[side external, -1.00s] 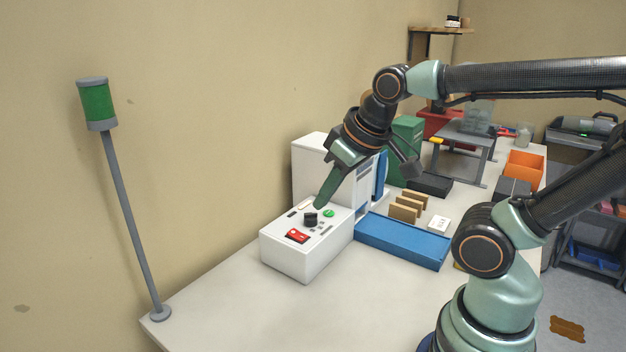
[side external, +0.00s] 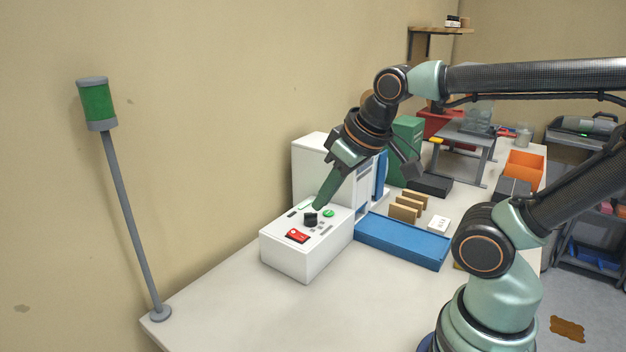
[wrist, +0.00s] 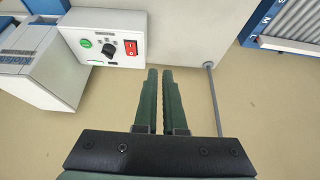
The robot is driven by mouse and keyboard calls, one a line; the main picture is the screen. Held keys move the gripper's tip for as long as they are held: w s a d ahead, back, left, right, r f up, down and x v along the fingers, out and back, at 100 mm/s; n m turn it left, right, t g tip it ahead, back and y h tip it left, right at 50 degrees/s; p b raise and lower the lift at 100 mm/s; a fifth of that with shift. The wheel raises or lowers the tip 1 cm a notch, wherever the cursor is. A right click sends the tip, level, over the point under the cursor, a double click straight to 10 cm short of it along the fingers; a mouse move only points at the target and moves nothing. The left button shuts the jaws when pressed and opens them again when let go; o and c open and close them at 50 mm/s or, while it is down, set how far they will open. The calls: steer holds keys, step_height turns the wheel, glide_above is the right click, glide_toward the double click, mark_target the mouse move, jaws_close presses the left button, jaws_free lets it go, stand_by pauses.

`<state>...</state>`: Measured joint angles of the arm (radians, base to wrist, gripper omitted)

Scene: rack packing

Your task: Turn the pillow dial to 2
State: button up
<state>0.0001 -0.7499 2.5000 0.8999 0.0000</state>
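The black dial (side external: 311,219) sits on the top panel of a white machine (side external: 290,258), between a green round button (side external: 328,213) and a red switch (side external: 297,236). In the wrist view the dial (wrist: 108,49) shows with small marks around it, too small to read. My gripper (side external: 317,206) points down and left, its tips just above the dial in the side view; I cannot tell whether they touch it. In the wrist view my gripper (wrist: 160,73) has two green fingers with a narrow empty gap between them, and the dial lies beyond, up and left of the tips.
A thin strip (side external: 304,207) on the panel is lit green. A blue tray (side external: 403,242) lies right of the machine, with tan blocks (side external: 405,210) behind it. A grey pole with a green lamp (side external: 96,103) stands at the left. The front of the table (side external: 240,305) is clear.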

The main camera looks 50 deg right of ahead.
steer(key=o, duration=0.5)
steer(key=shift+w+d, duration=0.1)
steer(key=shift+w, duration=0.05)
steer(key=o, duration=0.3)
steer(key=shift+w+d+r, duration=0.15)
steer(key=shift+w+r, duration=0.05)
steer(key=shift+w, duration=0.05)
steer(key=shift+o, duration=0.2)
steer(key=m+g, duration=0.2)
steer(key=g, duration=0.4)
glide_above(310, 214)
step_height(310, 214, down, 4)
step_height(310, 214, down, 11)
steer(key=shift+d+f, duration=0.1)
steer(key=shift+f, duration=0.1)
jaws_close()
